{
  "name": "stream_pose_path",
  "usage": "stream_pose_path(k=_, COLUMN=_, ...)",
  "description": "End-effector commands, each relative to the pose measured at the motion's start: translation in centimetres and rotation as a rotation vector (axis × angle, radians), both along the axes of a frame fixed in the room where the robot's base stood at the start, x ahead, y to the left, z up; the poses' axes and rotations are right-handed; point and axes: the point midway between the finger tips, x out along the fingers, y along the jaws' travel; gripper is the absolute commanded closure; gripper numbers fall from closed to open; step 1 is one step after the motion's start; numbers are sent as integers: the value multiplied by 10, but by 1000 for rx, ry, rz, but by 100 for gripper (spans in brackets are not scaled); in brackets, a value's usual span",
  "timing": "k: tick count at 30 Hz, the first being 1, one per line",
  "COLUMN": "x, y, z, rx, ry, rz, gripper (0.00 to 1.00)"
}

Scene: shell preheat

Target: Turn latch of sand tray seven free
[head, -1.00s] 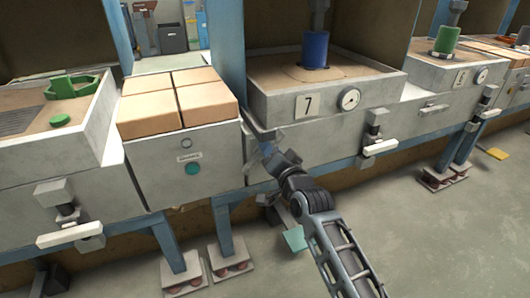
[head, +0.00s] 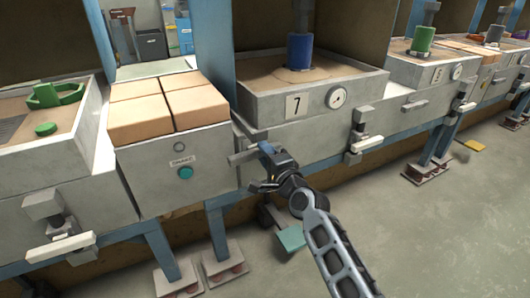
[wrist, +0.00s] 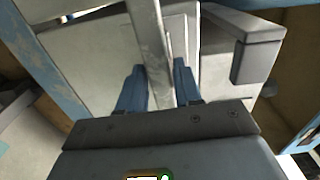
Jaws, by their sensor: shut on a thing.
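Sand tray seven (head: 345,98) is a grey box with a "7" plate (head: 296,105), a round gauge (head: 337,97) and a blue cylinder (head: 301,50) standing in its sand. At its lower left a flat grey latch bar (head: 241,156) sticks out. My gripper (head: 266,152) is at the right end of this bar. In the wrist view the blue fingers of my gripper (wrist: 160,68) are shut on the grey latch bar (wrist: 149,35), one on each side. The latch's pivot is hard to make out.
A crate-like grey unit with tan blocks (head: 168,106) and a green button (head: 185,172) stands left of the gripper. A white-handled lever (head: 367,143) is on the front to the right. Blue legs (head: 217,238) stand below. The floor at right is mostly clear.

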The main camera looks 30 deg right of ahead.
Motion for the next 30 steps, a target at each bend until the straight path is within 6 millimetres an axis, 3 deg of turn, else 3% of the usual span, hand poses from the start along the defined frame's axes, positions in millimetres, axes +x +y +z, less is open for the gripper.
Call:
stream_pose_path(k=18, x=0, y=-1, z=-2, rx=45, ry=2, rz=-1, gripper=100)
stream_pose_path(k=19, x=0, y=-1, z=-2, rx=45, ry=2, rz=-1, gripper=65)
stream_pose_path(k=24, x=0, y=0, z=-2, rx=44, ry=1, rz=-1, gripper=49)
stream_pose_path(k=30, x=0, y=0, z=-2, rx=43, ry=1, rz=0, gripper=49)
